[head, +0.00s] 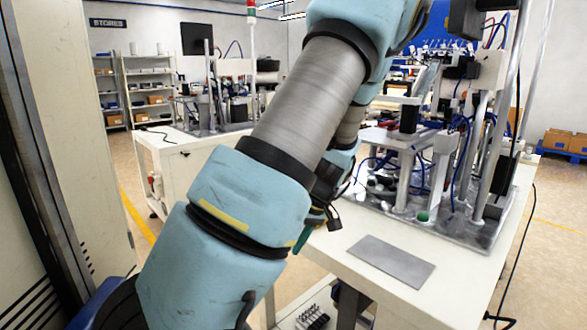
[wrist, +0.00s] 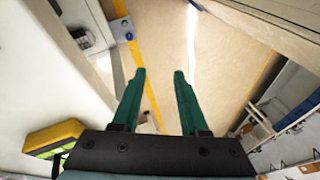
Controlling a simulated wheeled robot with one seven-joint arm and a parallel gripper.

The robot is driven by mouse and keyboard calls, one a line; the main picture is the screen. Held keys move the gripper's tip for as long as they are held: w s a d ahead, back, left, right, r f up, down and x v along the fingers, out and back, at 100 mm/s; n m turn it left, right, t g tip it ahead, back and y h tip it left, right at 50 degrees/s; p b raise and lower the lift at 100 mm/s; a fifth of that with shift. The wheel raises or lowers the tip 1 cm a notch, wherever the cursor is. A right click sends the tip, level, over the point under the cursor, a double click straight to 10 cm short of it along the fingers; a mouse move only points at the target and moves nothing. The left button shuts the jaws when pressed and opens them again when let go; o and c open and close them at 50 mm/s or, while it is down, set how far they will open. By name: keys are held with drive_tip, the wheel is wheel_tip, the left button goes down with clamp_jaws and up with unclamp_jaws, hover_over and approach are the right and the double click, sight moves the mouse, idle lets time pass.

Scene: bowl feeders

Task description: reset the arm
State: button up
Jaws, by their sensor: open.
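My gripper (wrist: 159,74) shows in the wrist view with two green fingers spread apart and nothing between them. Below the fingers is open floor (wrist: 165,40) with yellow lines. In the head view my blue and grey arm rises from the bottom left to the top right, bent over at the top. The gripper is mostly hidden behind the arm there; only a bit of green (head: 303,238) shows beside the worktable.
A white worktable (head: 340,215) at the right carries a machine with tubes and posts (head: 440,150) and a flat grey plate (head: 391,261). A second machine bench (head: 185,160) stands behind. A tall cabinet (head: 70,130) is close at the left. Shelves (head: 148,90) stand at the back.

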drive_tip(key=s+a+r+m+t+h+p, duration=0.1)
drive_tip(key=s+a+r+m+h, duration=0.4)
drive_tip(key=s+r, duration=0.4)
drive_tip(key=shift+s+a+r+m, duration=0.35)
drive_tip(key=shift+s+a+m, duration=0.25)
drive_tip(key=shift+m, duration=0.1)
